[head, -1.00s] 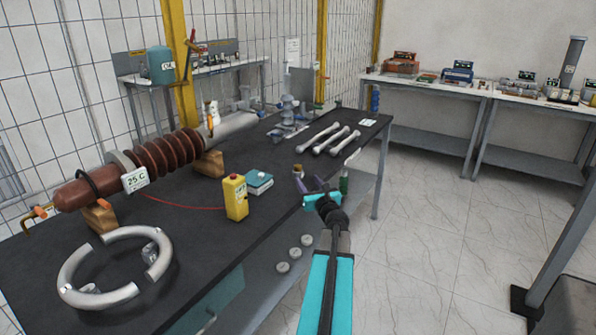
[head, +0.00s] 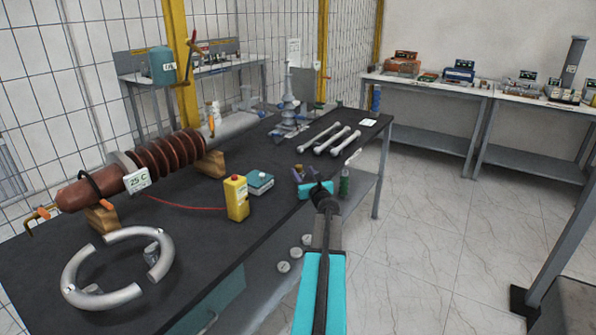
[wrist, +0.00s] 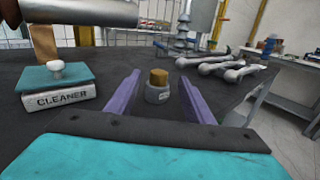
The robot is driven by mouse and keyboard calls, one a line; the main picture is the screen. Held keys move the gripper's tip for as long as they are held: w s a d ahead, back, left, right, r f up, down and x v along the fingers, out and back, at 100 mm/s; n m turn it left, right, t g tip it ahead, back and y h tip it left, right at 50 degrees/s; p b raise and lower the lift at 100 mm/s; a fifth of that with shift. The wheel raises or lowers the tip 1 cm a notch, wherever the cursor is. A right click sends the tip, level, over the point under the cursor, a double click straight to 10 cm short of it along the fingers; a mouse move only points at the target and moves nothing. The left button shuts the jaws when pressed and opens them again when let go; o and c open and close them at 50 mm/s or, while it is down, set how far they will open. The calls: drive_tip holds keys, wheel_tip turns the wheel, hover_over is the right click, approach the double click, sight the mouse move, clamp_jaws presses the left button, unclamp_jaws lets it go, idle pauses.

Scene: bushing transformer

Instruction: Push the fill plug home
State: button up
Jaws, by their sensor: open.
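The fill plug (wrist: 159,77) is a small brown cap standing up out of a round grey collar (wrist: 158,95) with a small label. Both stand on the dark bench top. My gripper (wrist: 160,75) has its two purple fingers apart, one on each side of the plug in the wrist view, with dark bench showing between. I cannot tell how near the fingertips are in depth, or how deep the plug sits. In the head view my gripper (head: 304,170) is over the bench's right edge, and the plug is small and partly hidden there.
A cleaner box with a teal pad (wrist: 58,82) lies left of my gripper. A yellow button box (head: 236,198) stands left of it. Several grey rods (head: 330,140) lie beyond. A ribbed brown bushing (head: 150,165) and split metal ring (head: 118,268) fill the left side.

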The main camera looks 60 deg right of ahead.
sight(299, 166)
drive_tip(key=shift+w+d, duration=0.25)
drive_tip(key=shift+w, duration=0.1)
drive_tip(key=shift+p+x, duration=0.75)
drive_tip(key=shift+x, duration=1.8)
clamp_jaws()
drive_tip(key=shift+r, duration=0.15)
